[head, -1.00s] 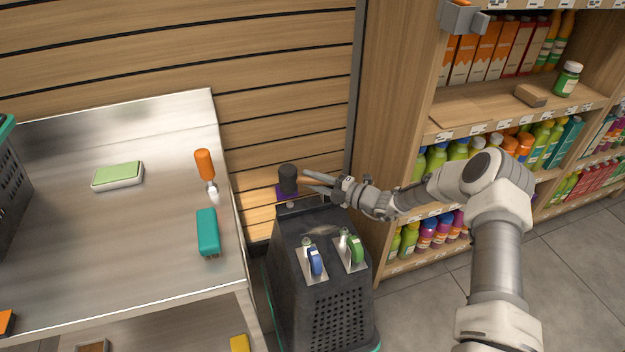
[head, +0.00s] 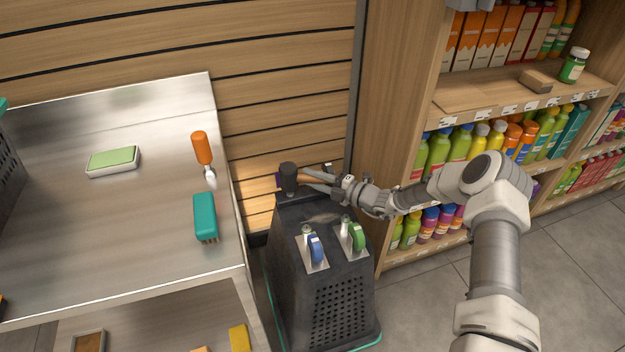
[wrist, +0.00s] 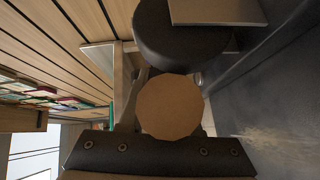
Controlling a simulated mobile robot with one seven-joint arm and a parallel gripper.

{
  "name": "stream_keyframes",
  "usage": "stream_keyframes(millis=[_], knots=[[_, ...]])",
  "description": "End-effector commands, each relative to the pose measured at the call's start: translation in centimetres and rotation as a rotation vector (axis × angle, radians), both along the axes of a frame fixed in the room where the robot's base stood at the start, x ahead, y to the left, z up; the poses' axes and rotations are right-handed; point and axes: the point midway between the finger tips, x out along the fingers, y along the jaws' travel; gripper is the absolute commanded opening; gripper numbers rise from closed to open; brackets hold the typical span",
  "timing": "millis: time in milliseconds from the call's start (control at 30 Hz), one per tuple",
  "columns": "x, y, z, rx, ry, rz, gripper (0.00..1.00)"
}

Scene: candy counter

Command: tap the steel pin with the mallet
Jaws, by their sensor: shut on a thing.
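My gripper (head: 310,179) is shut on the mallet, whose black head (head: 288,177) is just left of the fingertips. In the wrist view the round wooden end of the mallet's handle (wrist: 170,107) is between the fingers, with the black head (wrist: 180,35) beyond it. The mallet is over the back edge of the dark case (head: 330,287). Two metal plates on the case each bear an upright silver post, one by a blue lever (head: 315,249), one by a green lever (head: 357,237). I cannot tell whether a post is the steel pin; anything under the mallet head is hidden.
A steel counter (head: 110,235) to the left holds a green sponge (head: 113,160), an orange-handled tool (head: 202,148) and a teal brush (head: 205,215). Stocked shelves (head: 470,118) stand to the right. A slatted wall (head: 280,90) is close behind the mallet.

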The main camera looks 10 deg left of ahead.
Motion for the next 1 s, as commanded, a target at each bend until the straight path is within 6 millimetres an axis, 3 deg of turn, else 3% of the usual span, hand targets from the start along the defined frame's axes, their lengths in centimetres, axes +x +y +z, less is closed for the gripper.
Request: stream_keyframes(millis=[33,167,567,1000], knots=[[0.2,-0.1,2.1,0.003,-0.003,-0.004,0.0],[0.1,-0.1,4.1,0.002,-0.001,-0.002,0.0],[0.1,0.0,4.3,0.003,0.0,-0.002,0.0],[0.0,0.0,8.2,0.003,0.0,-0.002,0.0]])
